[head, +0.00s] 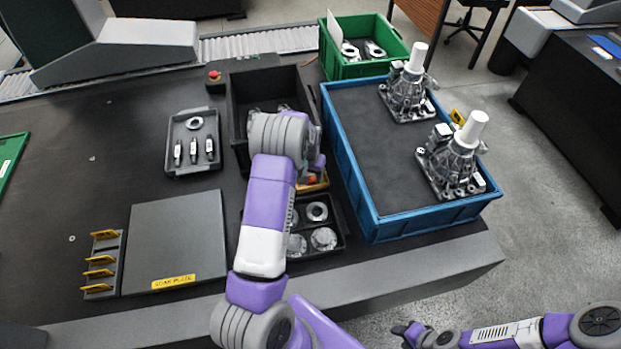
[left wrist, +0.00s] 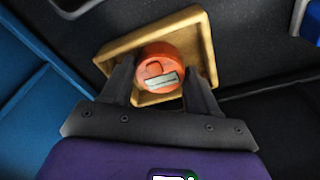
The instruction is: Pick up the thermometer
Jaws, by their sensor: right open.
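The thermometer (left wrist: 160,68) appears to be the round orange-red device with a small pale display, in a yellow tray or holder (left wrist: 120,48). In the head view, a little of the orange body (head: 311,179) shows beside my left wrist. My left gripper (left wrist: 160,78) has one finger against each side of the orange body, with no clear gap. My left arm hides most of this spot in the head view. My right gripper (head: 408,331) is open and empty, low over the floor past the table's front edge.
A blue crate (head: 350,190) with two metal housings stands right of my left gripper. A black bin (head: 238,125) is behind it, and a dark tray of round parts (head: 336,245) is in front. A grey plate (head: 175,240) and a small parts tray (head: 180,165) lie left.

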